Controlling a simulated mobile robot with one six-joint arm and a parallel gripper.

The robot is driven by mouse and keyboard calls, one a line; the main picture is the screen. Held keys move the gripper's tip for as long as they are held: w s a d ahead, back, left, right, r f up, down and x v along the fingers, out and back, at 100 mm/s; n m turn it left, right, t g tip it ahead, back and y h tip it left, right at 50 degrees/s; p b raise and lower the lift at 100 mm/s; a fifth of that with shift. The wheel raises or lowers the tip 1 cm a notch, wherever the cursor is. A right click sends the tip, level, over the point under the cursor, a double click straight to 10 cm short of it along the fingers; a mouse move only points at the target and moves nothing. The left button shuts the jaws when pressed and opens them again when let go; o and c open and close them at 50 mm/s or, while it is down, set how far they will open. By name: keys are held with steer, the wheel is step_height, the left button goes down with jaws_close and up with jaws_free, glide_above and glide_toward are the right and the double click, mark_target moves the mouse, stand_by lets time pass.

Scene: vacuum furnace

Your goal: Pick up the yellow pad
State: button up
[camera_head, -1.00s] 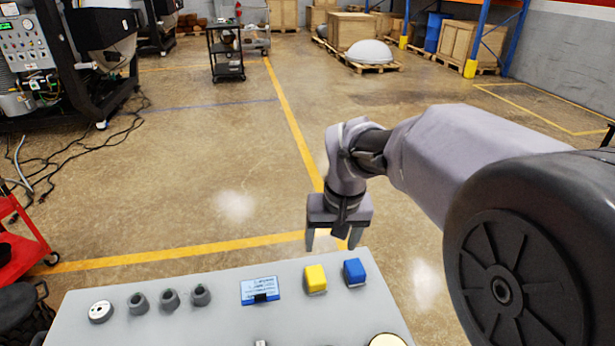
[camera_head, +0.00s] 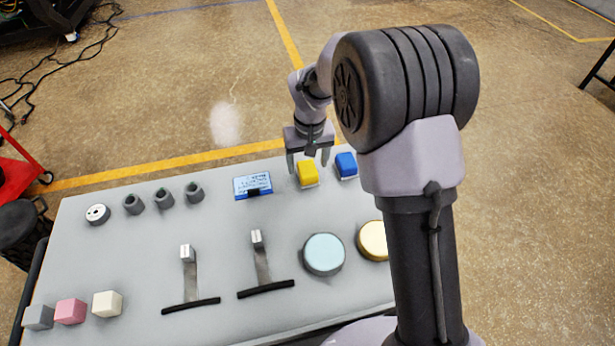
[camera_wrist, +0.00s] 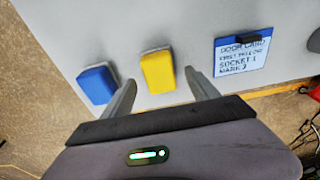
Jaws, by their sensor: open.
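The yellow pad (camera_head: 307,173) is a small block on a pale base near the far edge of the grey table top (camera_head: 150,235). A blue pad (camera_head: 346,164) sits just to its right. My gripper (camera_head: 308,162) is open and empty, pointing down right by the yellow pad. In the wrist view the yellow pad (camera_wrist: 158,72) lies beyond and between the two spread fingers (camera_wrist: 163,92), with the blue pad (camera_wrist: 98,84) outside the left finger. I cannot tell whether a finger touches the yellow pad.
A blue-edged card (camera_head: 253,184) lies left of the yellow pad, with several dark sockets (camera_head: 164,198) farther left. Two levers (camera_head: 258,240), a pale blue disc (camera_head: 324,254) and a yellow disc (camera_head: 373,240) are nearer. Pink (camera_head: 70,311) and other cubes sit front left.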

mark_target(307, 168)
steer(key=f+b, duration=0.1)
steer(key=f, duration=0.2)
steer(key=shift+w+f, duration=0.15)
steer(key=shift+w, duration=0.05)
steer(key=shift+c, duration=0.2)
steer(key=c, duration=1.4)
steer(key=shift+r, duration=0.25)
steer(key=shift+c, duration=0.2)
steer(key=shift+r+p, duration=0.4)
steer(key=shift+p, duration=0.1)
steer(key=r, duration=0.1)
steer(key=r+p, duration=0.1)
steer(key=a+r+p, duration=0.1)
steer(key=shift+s, duration=0.4)
steer(key=s+a+p, duration=0.1)
steer(key=s+a, duration=0.5)
steer(key=a, duration=0.1)
steer(key=s+a+r+p, duration=0.1)
steer(key=s+a, duration=0.2)
steer(key=a, duration=0.1)
steer(key=shift+s+a+p, duration=0.2)
steer(key=shift+a+p, duration=0.05)
steer(key=shift+p, duration=0.05)
